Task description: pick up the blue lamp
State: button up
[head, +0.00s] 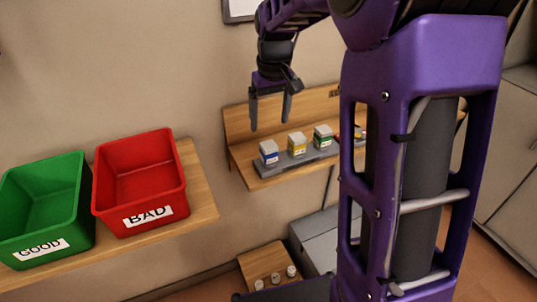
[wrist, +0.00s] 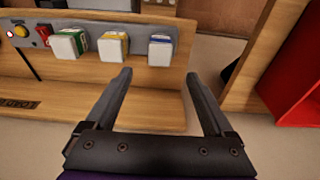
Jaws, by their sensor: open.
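The blue lamp (head: 269,152) is a small block with a pale top and a blue band. It stands upright at the left end of a grey strip on the wooden wall shelf. It also shows in the wrist view (wrist: 160,50), ahead of the fingers and about midway between them. My gripper (head: 269,127) is open and empty, above and apart from the lamp in the head view. The two fingers also show in the wrist view (wrist: 160,75). A yellow lamp (head: 297,143) and a green lamp (head: 323,136) stand in the same row.
A red bin (head: 148,210) marked BAD and a green bin (head: 75,240) marked GOOD stand on a wooden shelf at the left. The shelf's wooden back board (head: 235,125) rises behind the lamps. Several small pale items sit on a low wooden surface (head: 255,262).

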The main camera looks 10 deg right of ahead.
aim_at(269, 144)
jog(key=f, duration=0.4)
jog(key=shift+w+f, duration=0.25)
jog(key=shift+f, duration=0.05)
notch_tip(269, 144, down, 5)
jog(key=shift+w+f+b, duration=0.1)
jog(key=shift+w+b, duration=0.05)
jog(key=shift+b, duration=0.65)
grip_shut()
notch_tip(269, 144, up, 10)
jog(key=shift+r+p, duration=0.1)
jog(key=shift+p, duration=0.85)
